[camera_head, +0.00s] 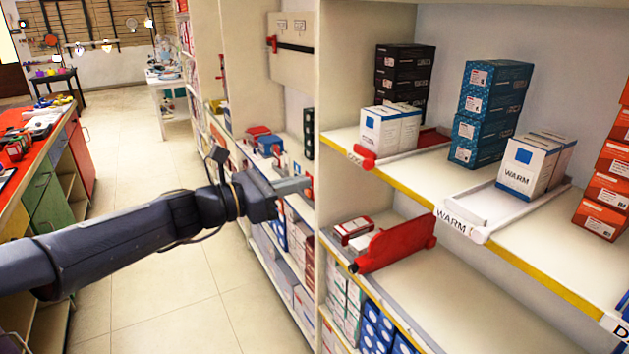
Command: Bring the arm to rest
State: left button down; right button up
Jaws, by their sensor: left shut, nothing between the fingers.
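My left arm reaches in from the left edge in the head view, across the aisle. My left gripper (292,186) points right, in front of the upright panel (340,60) at the shelf's left end. Its fingers are together with nothing held between them. A red divider (398,243) stands on the lower shelf, to the right of the gripper. My right gripper is not in view.
The upper shelf (440,170) holds white boxes (390,128), blue boxes (488,108), a "WARM" box (528,166) and orange boxes (604,185). A red-topped counter (45,140) stands left. The tiled aisle floor (130,180) is clear.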

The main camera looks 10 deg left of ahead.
pick_arm(q)
jog(key=s+a+f+m+g+y+p, duration=0.1)
jog(key=s+a+f+m+y, duration=0.2)
jog(key=s+f+m, duration=0.2)
jog(key=s+a+f+m+g+y+p, duration=0.1)
jog(key=s+a+f+m+y, duration=0.3)
jog(key=s+m, duration=0.6)
jog(key=s+a+f+m+g+y+p, duration=0.1)
jog(key=s+a+f+m+g+y, duration=0.2)
jog(key=s+f+m, duration=0.4)
jog(key=s+m, duration=0.1)
jog(key=s, duration=0.8)
jog(key=shift+s+a+f+m+y, duration=0.15)
jog(key=shift+s+f+m+y, duration=0.15)
jog(key=shift+s+f+y, duration=0.1)
